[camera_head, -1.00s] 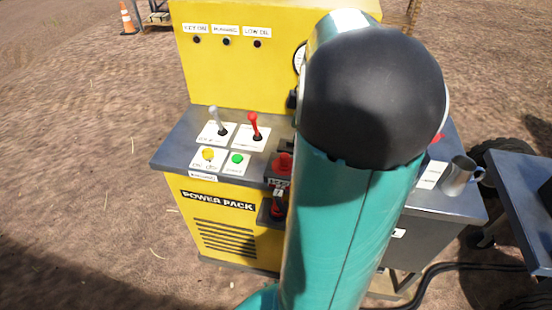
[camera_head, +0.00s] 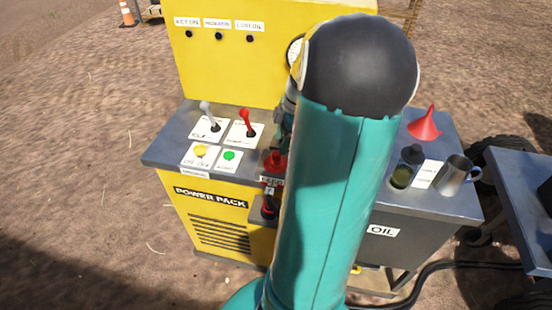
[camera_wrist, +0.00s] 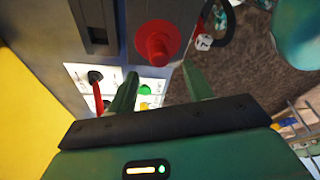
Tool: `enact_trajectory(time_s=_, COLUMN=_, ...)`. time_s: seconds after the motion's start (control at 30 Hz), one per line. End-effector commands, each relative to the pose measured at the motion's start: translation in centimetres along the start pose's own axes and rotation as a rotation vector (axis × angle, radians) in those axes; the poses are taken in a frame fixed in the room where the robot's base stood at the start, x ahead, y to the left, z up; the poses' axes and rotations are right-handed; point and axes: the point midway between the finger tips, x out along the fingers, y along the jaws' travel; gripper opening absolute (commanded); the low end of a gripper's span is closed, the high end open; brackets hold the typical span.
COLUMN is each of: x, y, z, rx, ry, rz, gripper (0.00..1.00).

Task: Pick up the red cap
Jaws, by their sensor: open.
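The red cap (camera_wrist: 157,42) stands on the grey top of the power pack in the wrist view, round with a raised knob. It also shows in the head view (camera_head: 274,162), just left of my teal arm. My gripper (camera_wrist: 161,84) is open, its two green fingers spread apart and empty. In the wrist view the cap lies beyond the fingertips, roughly in line with the gap between them. I cannot tell the exact distance. In the head view my arm hides most of the gripper.
Left of the cap are a red lever (camera_head: 247,122), a grey lever (camera_head: 209,115), a yellow button (camera_head: 200,152) and a green button (camera_head: 230,156). Right of my arm are a red funnel (camera_head: 425,124), a dark-topped jar (camera_head: 406,168) and a metal mug (camera_head: 453,175). A yellow panel (camera_head: 270,70) rises behind.

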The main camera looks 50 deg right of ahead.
Motion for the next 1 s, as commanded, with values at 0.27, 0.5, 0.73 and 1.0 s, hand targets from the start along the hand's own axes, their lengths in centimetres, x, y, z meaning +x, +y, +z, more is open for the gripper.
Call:
enact_trajectory(time_s=0.27, x=2.5, y=0.1, z=0.0, rx=-0.001, ry=0.002, rz=-0.002, gripper=0.51)
enact_trajectory(time_s=0.5, x=6.0, y=0.2, z=0.1, rx=-0.004, ry=0.002, rz=-0.002, gripper=0.51)
enact_trajectory(time_s=0.73, x=6.7, y=0.2, z=0.1, rx=-0.003, ry=0.000, rz=0.001, gripper=0.51)
enact_trajectory(time_s=1.0, x=6.7, y=0.2, z=0.1, rx=-0.003, ry=0.000, rz=0.000, gripper=0.13)
